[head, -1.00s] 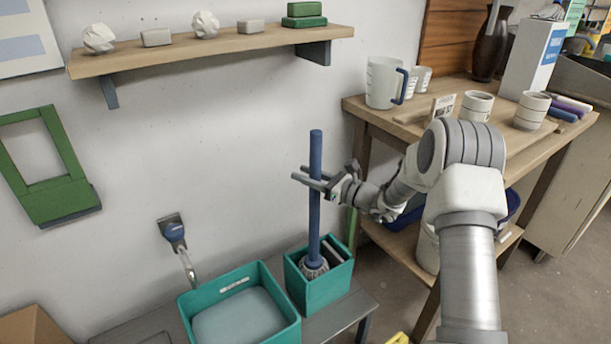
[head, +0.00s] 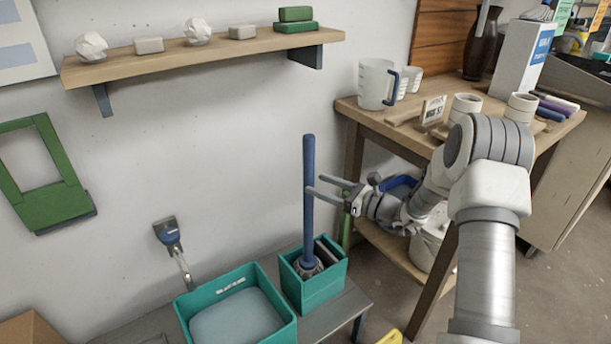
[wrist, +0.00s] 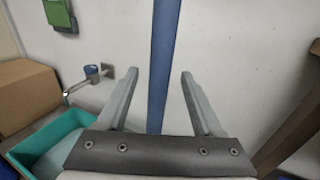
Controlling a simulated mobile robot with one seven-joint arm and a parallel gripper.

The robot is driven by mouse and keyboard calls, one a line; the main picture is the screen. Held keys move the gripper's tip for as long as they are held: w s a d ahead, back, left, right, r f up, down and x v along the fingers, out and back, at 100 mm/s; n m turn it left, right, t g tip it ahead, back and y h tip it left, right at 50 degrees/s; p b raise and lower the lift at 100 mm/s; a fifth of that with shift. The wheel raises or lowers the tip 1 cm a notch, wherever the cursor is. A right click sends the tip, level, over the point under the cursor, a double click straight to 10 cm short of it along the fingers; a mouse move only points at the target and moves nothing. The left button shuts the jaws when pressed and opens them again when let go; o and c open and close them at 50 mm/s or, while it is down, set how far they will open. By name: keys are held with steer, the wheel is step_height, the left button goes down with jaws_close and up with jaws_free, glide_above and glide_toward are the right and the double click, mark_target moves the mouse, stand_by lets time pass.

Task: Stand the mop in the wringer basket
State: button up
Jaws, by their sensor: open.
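In the wrist view, the handle (wrist: 162,60) rises beyond and between the two spread fingers (wrist: 157,75), touching neither. The lower part of the mop head is hidden by the basket wall.
A teal basin (head: 282,322) of greyish water stands left of the basket on a grey bench (head: 345,308). A wall tap (head: 168,236) is above it. A wooden table (head: 350,108) with cups and a jug (head: 376,84) is at right. A shelf (head: 200,50) hangs above.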

steer(key=v, duration=0.5)
steer(key=s+a+r+n+g+h, duration=0.1)
steer(key=s+a+r+n+g, duration=0.1)
steer(key=s+r+n+g, duration=0.3)
steer(key=s+a+r+n+g+h, duration=0.1)
steer(key=s+a+r+n+h, duration=0.2)
steer(key=s, duration=0.4)
steer(key=s+a+r+n+g, duration=0.2)
steer(key=s+r+n+g, duration=0.1)
steer(key=s+n, duration=0.25)
steer(key=s+d+r+n+t+h, duration=0.2)
steer(key=s+d+n+h, duration=0.3)
steer(key=s, duration=0.3)
steer(key=s+d+r+n+t+h, duration=0.2)
steer(key=s+d+n+h, duration=0.4)
steer(key=s, duration=0.3)
steer(key=shift+s+d+r+t+p, duration=0.15)
steer(key=shift+d+r+t+p, duration=0.15)
steer(key=shift+r, duration=0.2)
steer(key=shift+r, duration=0.1)
step_height(320, 180, up, 20)
steer(key=p, duration=2)
